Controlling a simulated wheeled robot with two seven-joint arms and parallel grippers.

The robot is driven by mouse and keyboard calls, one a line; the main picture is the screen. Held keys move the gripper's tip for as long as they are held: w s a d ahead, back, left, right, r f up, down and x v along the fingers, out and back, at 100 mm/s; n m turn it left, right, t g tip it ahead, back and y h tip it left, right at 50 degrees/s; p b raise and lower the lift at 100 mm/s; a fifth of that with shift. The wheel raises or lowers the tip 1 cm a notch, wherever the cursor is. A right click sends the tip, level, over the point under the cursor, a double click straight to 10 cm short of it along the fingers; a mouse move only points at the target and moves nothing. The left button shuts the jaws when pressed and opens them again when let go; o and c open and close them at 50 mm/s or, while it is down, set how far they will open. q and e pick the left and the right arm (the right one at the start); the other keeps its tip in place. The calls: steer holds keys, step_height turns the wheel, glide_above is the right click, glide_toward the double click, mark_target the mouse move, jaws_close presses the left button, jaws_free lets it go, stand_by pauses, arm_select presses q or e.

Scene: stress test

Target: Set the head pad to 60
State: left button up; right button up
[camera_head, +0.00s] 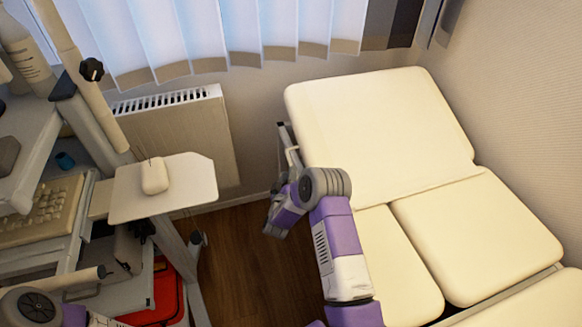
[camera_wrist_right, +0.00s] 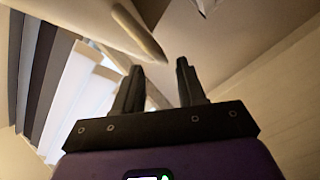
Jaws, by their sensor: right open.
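The head pad (camera_head: 375,130) is the large cream cushion at the far end of the couch. It looks raised at an angle toward the window, but no angle reading can be seen. A grey metal frame part (camera_head: 286,142) shows at its left side. My right gripper (camera_head: 273,226) is low beside the couch's left edge, below the pad's near left corner. In the right wrist view its two dark fingers (camera_wrist_right: 159,80) are apart with nothing between them. A pale rounded bar or edge (camera_wrist_right: 138,32) lies just beyond them. My left gripper is out of view.
Two smaller cream cushions (camera_head: 476,235) lie nearer on the couch. A radiator (camera_head: 180,132) stands under the window blinds. A cart with a keyboard (camera_head: 45,212) and a small white tray (camera_head: 192,186) fills the left. Wooden floor (camera_head: 235,270) is clear between cart and couch.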

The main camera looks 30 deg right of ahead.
mark_target(291, 163)
steer(key=b+x, duration=0.1)
steer(key=x, duration=0.3)
steer(key=shift+w+d+f, duration=0.1)
steer(key=shift+b+x, duration=0.3)
steer(key=shift+x, duration=0.45)
steer(key=shift+c, duration=0.4)
jaws_close()
